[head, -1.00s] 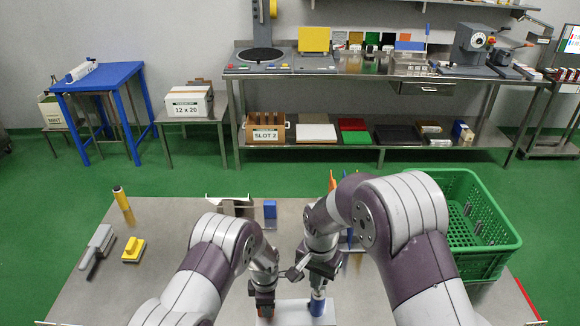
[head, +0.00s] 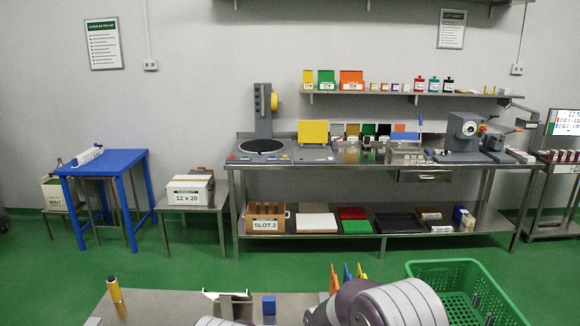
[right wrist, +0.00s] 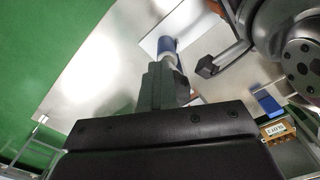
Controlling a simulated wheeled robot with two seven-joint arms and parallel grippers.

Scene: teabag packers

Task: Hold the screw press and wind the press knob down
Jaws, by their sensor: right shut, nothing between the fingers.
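In the right wrist view, my right gripper (right wrist: 160,85) is shut and empty. Its fingertips are close to a blue cylinder with a pale end (right wrist: 167,45), on a white base plate (right wrist: 187,22); whether they touch is unclear. A dark bar with a black block at its end (right wrist: 207,67) lies just right of the fingers. I cannot tell for certain which parts are the screw press and its knob. My left arm fills the upper right corner there; its gripper is mostly hidden. In the head view, both grippers and the press are below the picture edge.
On the worktable (head: 160,305) stand a yellow cylinder (head: 115,296) and a blue block (head: 269,305). A green crate (head: 455,270) is at the right. A steel bench (head: 350,165) with machines stands by the back wall, with green floor between.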

